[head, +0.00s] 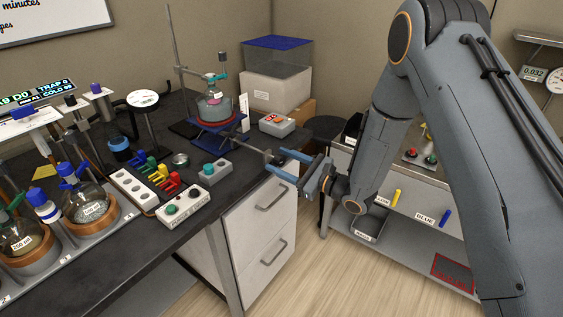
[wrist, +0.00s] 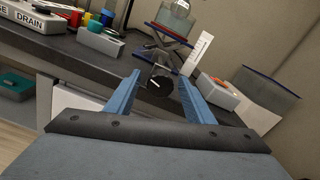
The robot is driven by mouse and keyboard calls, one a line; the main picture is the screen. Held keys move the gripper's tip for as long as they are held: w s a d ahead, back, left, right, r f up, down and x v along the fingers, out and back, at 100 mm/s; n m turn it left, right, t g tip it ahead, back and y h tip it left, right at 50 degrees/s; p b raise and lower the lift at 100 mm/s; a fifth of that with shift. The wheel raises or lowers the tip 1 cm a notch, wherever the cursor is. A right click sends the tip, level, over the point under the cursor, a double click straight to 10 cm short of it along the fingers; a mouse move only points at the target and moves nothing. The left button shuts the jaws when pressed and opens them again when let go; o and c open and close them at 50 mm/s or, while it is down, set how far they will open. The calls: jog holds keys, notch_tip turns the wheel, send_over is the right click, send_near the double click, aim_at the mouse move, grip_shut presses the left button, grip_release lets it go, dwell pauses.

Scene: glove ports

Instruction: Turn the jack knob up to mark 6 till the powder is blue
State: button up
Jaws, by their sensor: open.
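The blue lab jack (head: 216,124) stands at the right end of the dark bench with a red-edged top, and also shows in the wrist view (wrist: 168,34). A round-bottom flask (head: 214,106) stands above it on a stand; a pinkish patch shows in it, but I cannot make out the powder clearly. The black jack knob (wrist: 160,84), with a white pointer line, sticks out toward me. My gripper (head: 276,160) is open, its blue fingers on either side of the knob in the wrist view (wrist: 160,79). A white card (wrist: 201,50) stands beside the jack; its marks are unreadable.
A grey box with a teal button (head: 209,172) and coloured levers (head: 170,182) lie left. White drawers (head: 262,225) are below the bench edge.

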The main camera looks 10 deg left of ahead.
jog(key=b+v, duration=0.1)
jog(key=v, duration=0.6)
jog(key=shift+d+b, duration=0.4)
jog(key=shift+s, duration=0.15)
